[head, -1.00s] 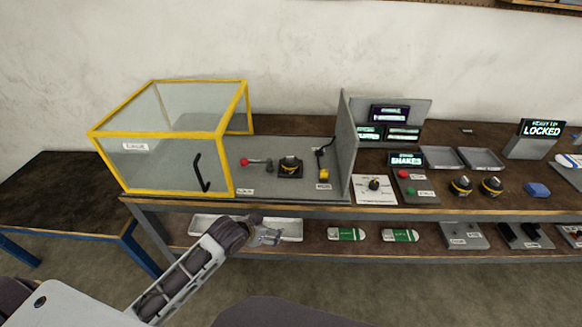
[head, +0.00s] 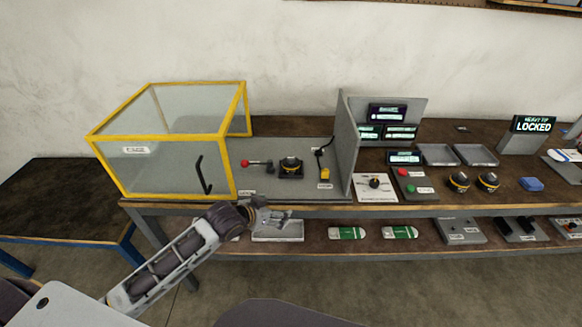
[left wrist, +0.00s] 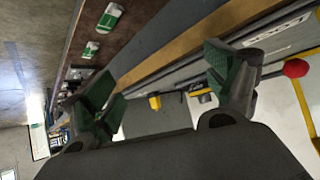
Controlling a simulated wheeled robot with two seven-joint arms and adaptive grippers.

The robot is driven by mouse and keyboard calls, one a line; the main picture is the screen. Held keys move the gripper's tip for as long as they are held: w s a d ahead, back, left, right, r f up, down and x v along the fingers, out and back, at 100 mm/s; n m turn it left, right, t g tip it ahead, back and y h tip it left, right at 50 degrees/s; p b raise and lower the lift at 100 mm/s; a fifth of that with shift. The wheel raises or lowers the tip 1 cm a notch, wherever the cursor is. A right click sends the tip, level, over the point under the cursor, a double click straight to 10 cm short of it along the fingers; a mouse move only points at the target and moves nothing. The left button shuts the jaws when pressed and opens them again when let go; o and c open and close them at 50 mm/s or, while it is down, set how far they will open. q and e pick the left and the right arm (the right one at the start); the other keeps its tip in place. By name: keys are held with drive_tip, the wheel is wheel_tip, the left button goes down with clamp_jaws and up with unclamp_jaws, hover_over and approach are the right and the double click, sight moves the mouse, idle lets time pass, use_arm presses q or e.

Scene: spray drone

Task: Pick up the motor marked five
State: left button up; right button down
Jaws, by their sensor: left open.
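Several dark, round motors with yellow bands stand on the bench; no mark on them is legible. One motor (head: 290,167) sits in the fixture beside the yellow-framed box. Another motor (head: 374,183) is on a white plate. Two more, a motor (head: 459,181) and a motor (head: 488,181), stand side by side to the right. My left gripper (head: 281,217) is open and empty in front of the bench edge, below the fixture. Its spread fingers also show in the left wrist view (left wrist: 165,90), with nothing between them. My right gripper is out of view.
The yellow-framed clear box (head: 168,165) stands left of the fixture. A red-knobbed lever (head: 245,163) and a yellow device (head: 325,174) flank the fixture motor. A grey upright panel (head: 346,145) divides the bench. Two trays (head: 475,155) look empty. A lower shelf holds green-white items (head: 347,233).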

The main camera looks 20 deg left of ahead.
use_arm(q)
drive_tip(key=shift+t+h, duration=0.6)
drive_tip(key=shift+t, duration=0.3)
drive_tip(key=w+a+r, duration=0.1)
drive_tip(key=w, duration=0.1)
drive_tip(key=w+a+r, duration=0.1)
drive_tip(key=w+r, duration=0.3)
drive_tip(key=shift+w+a, duration=0.35)
drive_tip(key=shift+a, duration=0.05)
drive_tip(key=shift+t+h, duration=0.3)
drive_tip(key=shift+t, duration=0.3)
drive_tip(key=w+a+r, duration=0.1)
drive_tip(key=r, duration=0.1)
drive_tip(key=w+a+r, duration=0.1)
drive_tip(key=w, duration=0.1)
drive_tip(key=shift+w+a+r, duration=0.15)
drive_tip(key=shift+a+r, duration=0.05)
drive_tip(key=shift+r, duration=0.15)
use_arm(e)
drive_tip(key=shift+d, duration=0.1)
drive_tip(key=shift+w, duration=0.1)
